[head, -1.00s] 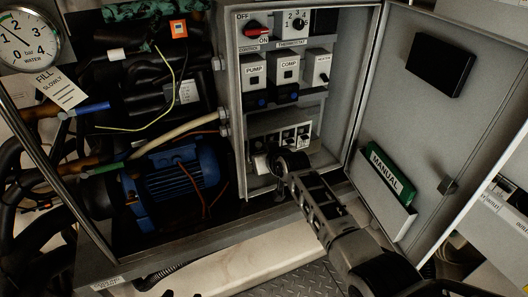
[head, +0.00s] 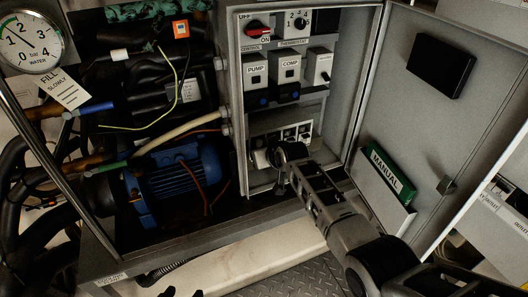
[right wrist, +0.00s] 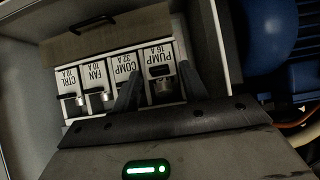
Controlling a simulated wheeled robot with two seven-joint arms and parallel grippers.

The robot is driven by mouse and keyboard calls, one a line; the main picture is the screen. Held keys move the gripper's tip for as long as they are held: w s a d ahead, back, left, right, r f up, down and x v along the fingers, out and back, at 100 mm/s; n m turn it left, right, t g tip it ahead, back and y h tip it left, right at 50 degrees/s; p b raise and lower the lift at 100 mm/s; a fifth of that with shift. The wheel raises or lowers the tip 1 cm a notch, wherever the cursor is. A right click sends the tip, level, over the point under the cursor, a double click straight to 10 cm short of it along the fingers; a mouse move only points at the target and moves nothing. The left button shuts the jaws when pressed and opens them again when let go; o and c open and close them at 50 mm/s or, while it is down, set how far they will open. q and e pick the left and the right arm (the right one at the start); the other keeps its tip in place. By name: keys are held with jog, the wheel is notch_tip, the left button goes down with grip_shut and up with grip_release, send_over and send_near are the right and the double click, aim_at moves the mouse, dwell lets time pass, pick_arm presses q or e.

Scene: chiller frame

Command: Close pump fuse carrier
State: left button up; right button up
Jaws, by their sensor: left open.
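The fuse row (head: 290,135) sits low in the open control box in the head view. The right wrist view shows its carriers marked CTRL, FAN, COMP and PUMP. In the head view my right gripper (head: 275,158) partly hides the row. Only dark tips of my left gripper (head: 184,292) show at the bottom edge, open and empty.
The box door (head: 420,110) stands open at the right, with a green manual (head: 388,170) in its pocket. PUMP, COMP and heater switches (head: 286,75) are above the fuses. A blue motor (head: 180,175) and pipes fill the left bay.

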pick_arm(q)
jog(key=shift+r, duration=0.1)
pick_arm(e)
jog(key=shift+r, duration=0.1)
pick_arm(q)
jog(key=shift+s+a+r+m+g+y+p, duration=0.15)
jog(key=shift+r+p, duration=0.2)
jog(key=shift+p, duration=0.9)
jog(key=shift+a+r+m+g+y+p, duration=0.15)
jog(key=shift+r+p, duration=0.2)
jog(key=shift+p, duration=0.85)
pick_arm(e)
jog(key=v, duration=1.5)
jog(key=shift+s, duration=0.4)
jog(key=shift+d+r, duration=0.1)
